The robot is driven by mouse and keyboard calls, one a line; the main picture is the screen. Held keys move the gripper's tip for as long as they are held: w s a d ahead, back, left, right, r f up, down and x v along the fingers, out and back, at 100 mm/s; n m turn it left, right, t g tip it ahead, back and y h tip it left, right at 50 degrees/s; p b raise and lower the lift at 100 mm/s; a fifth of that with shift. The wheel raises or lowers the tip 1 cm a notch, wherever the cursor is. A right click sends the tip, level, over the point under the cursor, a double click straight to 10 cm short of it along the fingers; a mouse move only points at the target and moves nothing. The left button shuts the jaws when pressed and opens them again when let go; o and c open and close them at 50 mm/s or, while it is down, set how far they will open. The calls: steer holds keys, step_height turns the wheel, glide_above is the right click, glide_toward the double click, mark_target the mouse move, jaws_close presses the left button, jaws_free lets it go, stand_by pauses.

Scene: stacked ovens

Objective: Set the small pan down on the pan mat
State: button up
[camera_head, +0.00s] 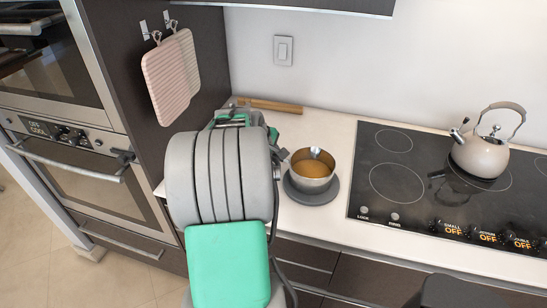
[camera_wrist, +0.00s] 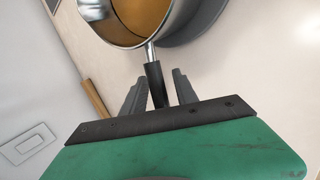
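The small pan (camera_head: 312,171) is silver with orange-brown contents and sits upright over the round dark grey pan mat (camera_head: 312,198), apparently resting on it. In the wrist view the pan (camera_wrist: 143,22) fills the top, with part of the mat (camera_wrist: 200,28) showing to its right. Its black handle (camera_wrist: 155,84) points down between the fingers of my gripper (camera_wrist: 159,78). The fingers stand apart, with a gap on each side of the handle. In the head view my arm hides the gripper and most of the handle.
A black cooktop (camera_head: 400,205) with a kettle (camera_head: 480,155) lies right of the mat. A wooden rolling-pin-like object (camera_head: 268,105) lies at the back. Two pot holders (camera_head: 168,80) hang on the dark cabinet side at left. Stacked ovens (camera_head: 70,150) stand further left. Pale counter is clear behind the pan.

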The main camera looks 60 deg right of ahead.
steer(key=shift+o, duration=0.3)
steer(key=shift+r, duration=0.2)
steer(key=b+v, duration=0.1)
steer(key=v, duration=1.1)
steer(key=w+a+f+t+y, duration=0.1)
steer(key=w+a+t, duration=0.1)
steer(key=w+a, duration=0.55)
steer(key=w+a+f+t+y, duration=0.1)
steer(key=w+a, duration=0.3)
steer(key=a, duration=0.7)
steer(key=s+a+f+y, duration=0.1)
steer(key=a+f+y, duration=0.1)
steer(key=a, duration=1)
steer(key=s+a+f+y, duration=0.1)
steer(key=a+f+y, duration=0.1)
steer(key=a, duration=1)
steer(key=shift+f+t+y, duration=0.3)
steer(key=shift+t, duration=0.1)
